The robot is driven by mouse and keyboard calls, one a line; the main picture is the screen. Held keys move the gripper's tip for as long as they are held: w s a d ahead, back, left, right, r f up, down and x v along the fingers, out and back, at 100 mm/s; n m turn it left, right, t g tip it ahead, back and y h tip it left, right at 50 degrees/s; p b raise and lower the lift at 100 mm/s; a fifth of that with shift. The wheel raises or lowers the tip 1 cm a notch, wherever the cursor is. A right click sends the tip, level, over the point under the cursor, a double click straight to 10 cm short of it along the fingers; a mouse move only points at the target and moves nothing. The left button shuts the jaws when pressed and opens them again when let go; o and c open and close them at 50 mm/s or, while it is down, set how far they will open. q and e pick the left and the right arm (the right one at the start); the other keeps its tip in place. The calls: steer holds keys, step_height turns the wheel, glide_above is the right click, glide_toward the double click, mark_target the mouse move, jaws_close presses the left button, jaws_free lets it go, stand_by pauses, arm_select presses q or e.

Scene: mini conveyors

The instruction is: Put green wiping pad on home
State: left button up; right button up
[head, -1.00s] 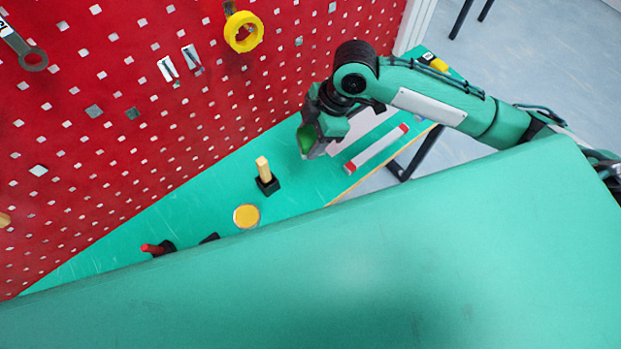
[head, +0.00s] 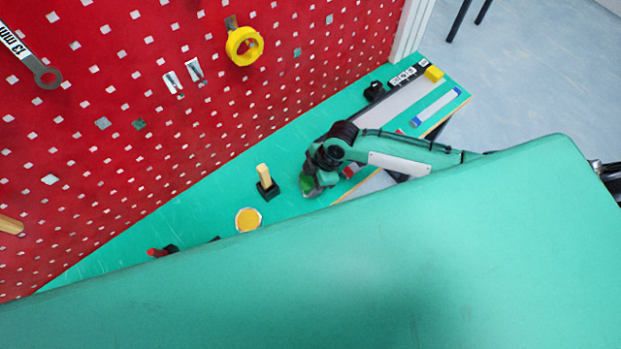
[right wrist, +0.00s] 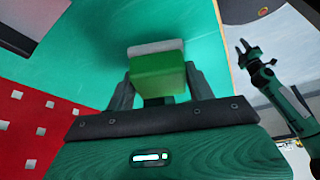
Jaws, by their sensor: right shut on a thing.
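The green wiping pad (right wrist: 160,78) is between the fingers of my right gripper (right wrist: 158,88), with a pale layer on its far side. In the head view my right gripper (head: 311,187) is low over the green bench (head: 215,200), with a bit of the pad (head: 305,181) showing. I cannot tell whether the pad touches the bench. My left gripper (right wrist: 248,52) shows at the right of the right wrist view, its fingers apart and empty. No place is clearly marked as home; I cannot tell which it is.
A wooden post on a black base (head: 267,183) and a yellow disc (head: 248,219) stand left of the right gripper. A grey strip (head: 398,103), a yellow block (head: 434,74) and a black item (head: 374,90) lie behind it. The red pegboard (head: 130,90) borders the bench.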

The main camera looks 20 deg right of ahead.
steer(key=shift+f, duration=0.3)
steer(key=shift+f, duration=0.15)
steer(key=o, duration=0.9)
steer(key=b+v, duration=0.2)
steer(key=v, duration=1)
steer(key=shift+a, duration=0.1)
